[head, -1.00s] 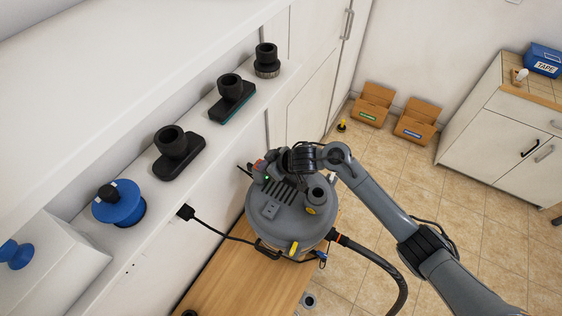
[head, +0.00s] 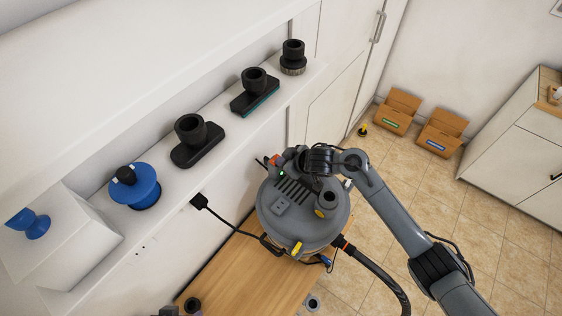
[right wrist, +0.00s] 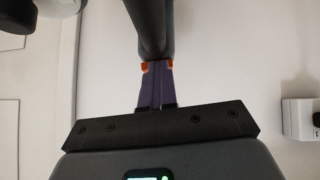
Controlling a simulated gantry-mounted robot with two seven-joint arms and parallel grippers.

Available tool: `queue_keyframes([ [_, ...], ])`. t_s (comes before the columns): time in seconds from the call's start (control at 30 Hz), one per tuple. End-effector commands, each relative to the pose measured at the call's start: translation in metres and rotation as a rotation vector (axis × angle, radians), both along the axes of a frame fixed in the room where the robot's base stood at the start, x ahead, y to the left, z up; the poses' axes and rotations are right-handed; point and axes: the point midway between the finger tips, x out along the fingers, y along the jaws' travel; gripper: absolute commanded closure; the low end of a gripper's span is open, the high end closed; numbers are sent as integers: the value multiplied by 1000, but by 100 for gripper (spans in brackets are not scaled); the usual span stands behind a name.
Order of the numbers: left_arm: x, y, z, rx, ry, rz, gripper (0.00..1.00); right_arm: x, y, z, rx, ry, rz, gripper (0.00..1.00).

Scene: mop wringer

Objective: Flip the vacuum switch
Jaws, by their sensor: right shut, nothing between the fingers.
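The vacuum (head: 274,217) is a round grey canister with a slotted lid, standing at the wooden surface's right end. My right gripper (head: 274,161) is over the far left side of the lid, its wrist bent down from the right. In the right wrist view its purple-grey fingers (right wrist: 158,72) are together and empty. An orange-red patch shows at both sides of their tips; I cannot tell whether it is the switch. A dark rounded bar stands just beyond the tips. No switch can be made out clearly. My left gripper is not in view.
A white shelf holds several black nozzles (head: 195,147) and a blue-capped piece (head: 134,188). A black cord and plug (head: 201,202) run along the wall. The hose (head: 375,268) leaves the vacuum at lower right. Two cardboard boxes (head: 398,110) stand on the open tiled floor.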

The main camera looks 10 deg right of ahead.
Motion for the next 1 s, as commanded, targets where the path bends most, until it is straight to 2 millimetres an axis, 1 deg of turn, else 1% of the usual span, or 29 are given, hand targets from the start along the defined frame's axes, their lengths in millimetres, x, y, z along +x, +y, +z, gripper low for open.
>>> queue_keyframes([
  [0.03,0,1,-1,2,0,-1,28,0,-5,-6,-9,10,-9,100],
  [0.2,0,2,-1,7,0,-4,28,0,-6,-5,-10,9,-10,100],
  [0.33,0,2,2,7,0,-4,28,0,-6,-2,-9,8,-10,100],
  [0.43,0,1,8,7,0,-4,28,0,-5,3,-8,6,-8,100],
  [0.57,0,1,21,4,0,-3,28,0,-2,17,-5,4,-6,100],
  [0.8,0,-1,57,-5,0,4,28,-2,2,49,-1,2,-2,100],
  [0.83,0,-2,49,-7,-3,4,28,-7,-2,46,-2,0,-2,100],
  [1.0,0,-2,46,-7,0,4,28,-28,-17,72,-2,-3,-1,100],
])
